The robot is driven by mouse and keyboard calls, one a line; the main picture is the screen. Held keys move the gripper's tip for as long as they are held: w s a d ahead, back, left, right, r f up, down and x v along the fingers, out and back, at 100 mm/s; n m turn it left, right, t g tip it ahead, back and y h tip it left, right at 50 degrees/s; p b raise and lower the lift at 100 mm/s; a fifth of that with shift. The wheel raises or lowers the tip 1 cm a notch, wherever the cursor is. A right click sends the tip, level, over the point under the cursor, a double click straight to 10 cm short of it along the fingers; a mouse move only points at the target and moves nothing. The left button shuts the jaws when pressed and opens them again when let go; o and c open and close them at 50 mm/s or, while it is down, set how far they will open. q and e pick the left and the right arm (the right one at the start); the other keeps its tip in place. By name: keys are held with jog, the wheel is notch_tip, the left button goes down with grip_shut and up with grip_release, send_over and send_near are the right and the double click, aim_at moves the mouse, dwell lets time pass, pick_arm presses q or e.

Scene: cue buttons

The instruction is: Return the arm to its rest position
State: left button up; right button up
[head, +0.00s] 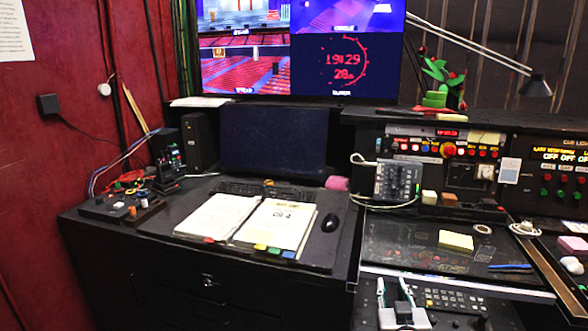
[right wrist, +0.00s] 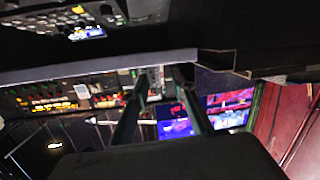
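My right gripper (head: 395,288) shows at the bottom of the head view, low over the front of the right-hand console. In the right wrist view its two dark fingers (right wrist: 160,73) stand apart with a clear gap, and nothing is between them. The view between and around the fingers is tilted and shows the screens and a lit panel in the distance. The cue light panel (head: 560,165) with red and green buttons is at the right in the head view, well away from the gripper. My left gripper is in no view.
A black desk (head: 130,245) holds an open binder (head: 275,222), a mouse (head: 330,222) and a small control box (head: 120,207). A yellow note pad (head: 456,241) and a blue pen (head: 510,267) lie on the console. A desk lamp (head: 537,86) and wall screen (head: 300,50) stand behind.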

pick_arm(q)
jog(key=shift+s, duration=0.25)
pick_arm(e)
jog(key=s+a+f+n+g+y, duration=0.2)
jog(key=s+f, duration=1.1)
jog(key=s, duration=0.2)
jog(key=s+a+f+n+g+y, duration=0.2)
jog(key=s+f+n+g+y, duration=0.1)
jog(key=s+f, duration=1)
jog(key=s, duration=0.3)
jog(key=shift+a+g, duration=0.3)
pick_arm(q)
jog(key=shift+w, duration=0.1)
